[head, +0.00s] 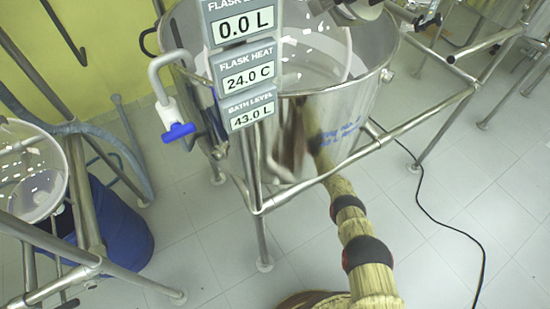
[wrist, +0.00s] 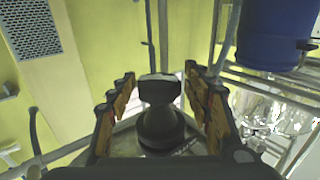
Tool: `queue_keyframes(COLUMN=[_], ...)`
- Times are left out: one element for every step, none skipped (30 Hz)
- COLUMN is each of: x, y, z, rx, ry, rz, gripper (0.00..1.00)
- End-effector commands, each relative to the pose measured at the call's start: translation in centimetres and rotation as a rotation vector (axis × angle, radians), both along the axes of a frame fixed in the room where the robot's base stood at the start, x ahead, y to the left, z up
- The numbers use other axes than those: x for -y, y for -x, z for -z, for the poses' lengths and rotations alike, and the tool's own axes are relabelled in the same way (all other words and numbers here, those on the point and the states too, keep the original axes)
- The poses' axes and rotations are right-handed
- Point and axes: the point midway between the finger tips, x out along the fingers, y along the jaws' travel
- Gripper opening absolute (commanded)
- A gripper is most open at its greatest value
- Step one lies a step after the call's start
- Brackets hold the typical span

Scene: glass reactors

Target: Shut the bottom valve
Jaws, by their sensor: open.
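In the wrist view my gripper (wrist: 160,72) is open, with one finger on each side of a dark valve-like part (wrist: 160,120). This part has a wide, flat-topped head above a narrower neck and a rounded base. It stands between the fingers, with a visible gap on both sides; I cannot tell how its handle is turned. In the head view my arm reaches toward the lower part of the steel bath (head: 350,115). My gripper and the bottom valve are hidden there.
A tap with a blue handle (head: 178,132) hangs at the bath's left side. Steel frame bars (head: 410,122) surround the bath. Readout panels (head: 247,75) stand in front. A blue barrel (head: 125,222) is at left; it also shows in the wrist view (wrist: 270,35). A black cable (head: 422,190) lies on the floor.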

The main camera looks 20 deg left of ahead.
Motion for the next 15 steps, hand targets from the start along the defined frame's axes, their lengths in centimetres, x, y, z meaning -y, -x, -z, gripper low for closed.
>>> queue_keyframes(x=[-0.05, -0.03, 0.00, -0.06, -0.09, -0.10, -0.07, -0.05, 0.00, -0.03, -0.07, -0.09, -0.11, -0.08, -0.08], y=[0.03, 0.04, 0.07, 0.08, 0.06, 0.08, 0.07, 0.07, 0.06, 0.09, 0.13, 0.13, 0.13, 0.14, 0.17], z=[-0.68, -0.69, -0.64, -0.64, -0.67, -0.68, -0.67, -0.64, -0.61, -0.60, -0.58, -0.59, -0.58, -0.55, -0.53], rx=[-0.001, -0.001, -0.002, -0.001, -0.002, -0.001, -0.002, -0.001, -0.001, -0.002, -0.002, -0.002, -0.002, -0.003, -0.004], ry=[0.000, 0.001, 0.003, 0.002, 0.001, 0.000, 0.000, 0.001, 0.003, 0.003, 0.001, 0.001, 0.002, 0.003, 0.003], rz=[0.019, 0.031, 0.047, 0.062, 0.078, 0.097, 0.113, 0.128, 0.149, 0.166, 0.184, 0.208, 0.226, 0.245, 0.271], gripper=[0.50, 0.50, 0.50, 0.50, 0.50, 0.50, 0.50, 0.50, 0.50, 0.50, 0.50, 0.50, 0.50, 0.50, 0.50])
